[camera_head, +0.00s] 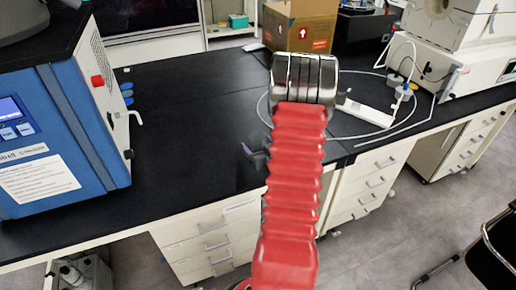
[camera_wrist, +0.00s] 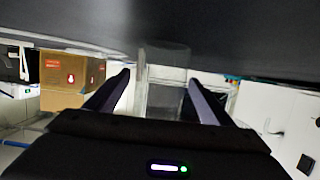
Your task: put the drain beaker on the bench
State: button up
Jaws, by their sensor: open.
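A clear, see-through beaker (camera_wrist: 164,62) shows faintly in the wrist view, between and just beyond my fingertips, against the dark bench surface. My gripper (camera_wrist: 160,79) is open, with one finger on each side of the beaker's outline; I cannot tell whether either finger touches it. In the head view my red arm hides most of the gripper, and only a grey-purple finger (camera_head: 254,155) shows left of the arm, near the bench's front edge. The black bench (camera_head: 190,100) has a wide bare top. I cannot make out the beaker clearly in the head view.
The blue and white freeze dryer (camera_head: 85,120) stands at the left, with a tap on its right side. A cardboard box (camera_head: 300,28) stands at the back. White equipment (camera_head: 450,60) and a looped tube (camera_head: 385,130) occupy the right. The bench between dryer and arm is clear.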

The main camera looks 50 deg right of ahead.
jog(key=shift+c, duration=0.3)
jog(key=c, duration=1.2)
jog(key=shift+r, duration=0.1)
notch_tip(320, 180, up, 10)
dwell(0.5)
